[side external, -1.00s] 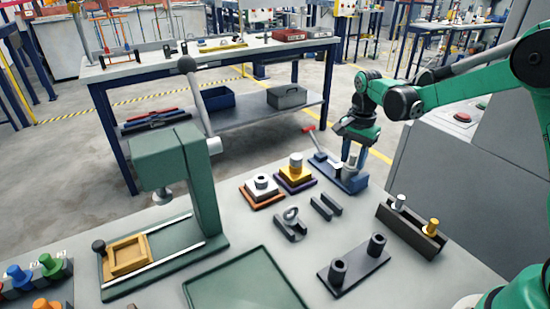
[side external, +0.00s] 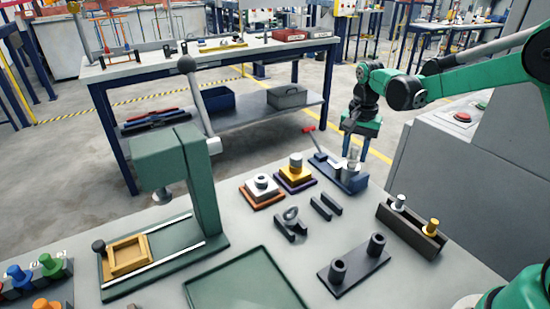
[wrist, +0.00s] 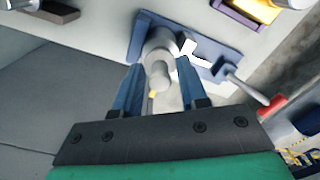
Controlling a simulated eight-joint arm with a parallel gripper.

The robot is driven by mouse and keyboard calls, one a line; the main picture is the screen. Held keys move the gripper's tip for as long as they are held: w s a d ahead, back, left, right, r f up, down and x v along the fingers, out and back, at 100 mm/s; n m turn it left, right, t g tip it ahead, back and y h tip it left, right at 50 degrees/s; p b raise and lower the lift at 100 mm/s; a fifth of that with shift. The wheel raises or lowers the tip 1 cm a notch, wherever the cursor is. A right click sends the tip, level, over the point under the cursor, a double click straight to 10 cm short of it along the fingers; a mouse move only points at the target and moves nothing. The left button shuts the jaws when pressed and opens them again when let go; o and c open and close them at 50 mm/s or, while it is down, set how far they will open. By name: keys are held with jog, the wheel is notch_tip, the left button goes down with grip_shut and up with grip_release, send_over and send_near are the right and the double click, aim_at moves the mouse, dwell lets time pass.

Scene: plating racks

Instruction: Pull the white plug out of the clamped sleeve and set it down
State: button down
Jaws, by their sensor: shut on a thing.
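The white plug (wrist: 158,77) shows in the wrist view as a pale cylinder between the fingers of my gripper (wrist: 160,66). My gripper is shut on it. Beyond it is the wider grey sleeve (wrist: 157,43) on the blue clamp base (wrist: 205,42). In the side external view my gripper (side external: 354,146) is above the blue clamp fixture (side external: 350,184), fingers pointing down. The clamp's red-tipped lever (side external: 309,130) leans out to the left. I cannot tell how much of the plug is inside the sleeve.
Left of the fixture are a yellow-and-purple block (side external: 295,178) and an orange-based block (side external: 262,190). A dark two-post holder (side external: 353,275) and a rack with white and yellow plugs (side external: 412,232) stand in front. A green tray (side external: 273,250) and green press (side external: 205,190) are further left.

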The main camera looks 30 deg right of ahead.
jog(key=shift+r, duration=1.25)
jog(key=s+a+r+n, duration=0.2)
jog(key=a+r+n, duration=0.15)
jog(key=a, duration=0.55)
jog(key=s+a+r+n, duration=0.2)
jog(key=a+r+n, duration=0.15)
jog(key=a, duration=0.65)
jog(key=s+a+r+n, duration=0.5)
jog(key=s+a+r, duration=0.1)
jog(key=s+a, duration=0.45)
jog(key=f, duration=1.9)
jog(key=shift+s+d+f, duration=0.1)
jog(key=shift+s+f, duration=0.1)
jog(key=shift+f, duration=0.05)
jog(key=shift+f, duration=0.15)
jog(key=shift+c, duration=2.4)
grip_release()
